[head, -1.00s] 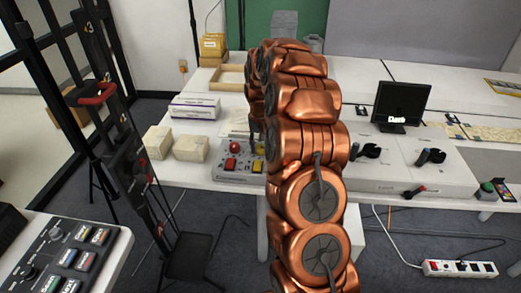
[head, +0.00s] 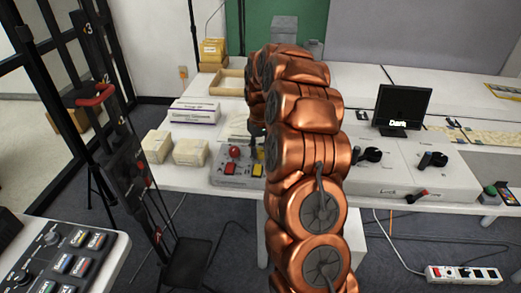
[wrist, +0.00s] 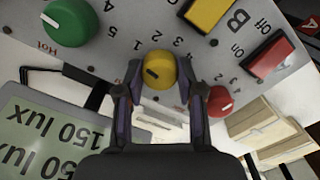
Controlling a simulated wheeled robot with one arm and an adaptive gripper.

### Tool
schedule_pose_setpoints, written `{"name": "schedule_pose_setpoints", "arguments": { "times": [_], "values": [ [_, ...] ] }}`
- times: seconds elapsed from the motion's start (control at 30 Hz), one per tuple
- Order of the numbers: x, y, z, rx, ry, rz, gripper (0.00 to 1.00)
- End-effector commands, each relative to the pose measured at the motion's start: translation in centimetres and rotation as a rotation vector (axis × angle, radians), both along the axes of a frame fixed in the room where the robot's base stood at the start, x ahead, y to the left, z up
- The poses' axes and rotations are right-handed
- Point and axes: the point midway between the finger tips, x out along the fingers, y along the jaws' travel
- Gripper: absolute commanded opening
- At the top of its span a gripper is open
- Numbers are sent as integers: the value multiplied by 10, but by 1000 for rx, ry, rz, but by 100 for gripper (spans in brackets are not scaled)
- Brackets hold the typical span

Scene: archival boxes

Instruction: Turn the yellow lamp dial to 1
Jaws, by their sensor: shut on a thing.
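The yellow dial (wrist: 159,68) sits on a grey panel (wrist: 90,62), seen upside down in the wrist view. My gripper (wrist: 160,92) is closed around the dial, one finger on each side. In the head view the panel (head: 222,181) stands on the white table.
A green dial (wrist: 70,24) and a red dial (wrist: 220,101) flank the yellow one. A yellow button (wrist: 208,13) and a red button (wrist: 270,56) are close by. A monitor (head: 402,106) reads "Dark". Pale boxes (head: 190,152) stand left of the panel.

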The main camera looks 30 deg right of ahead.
Motion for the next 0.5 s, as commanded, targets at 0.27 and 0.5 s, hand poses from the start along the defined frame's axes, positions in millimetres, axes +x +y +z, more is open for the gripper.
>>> {"name": "schedule_pose_setpoints", "arguments": {
  "times": [0.27,0.5],
  "values": [
    [-1,0,-1,0,2,0,49],
    [0,0,0,0,1,0,63]
  ]
}}
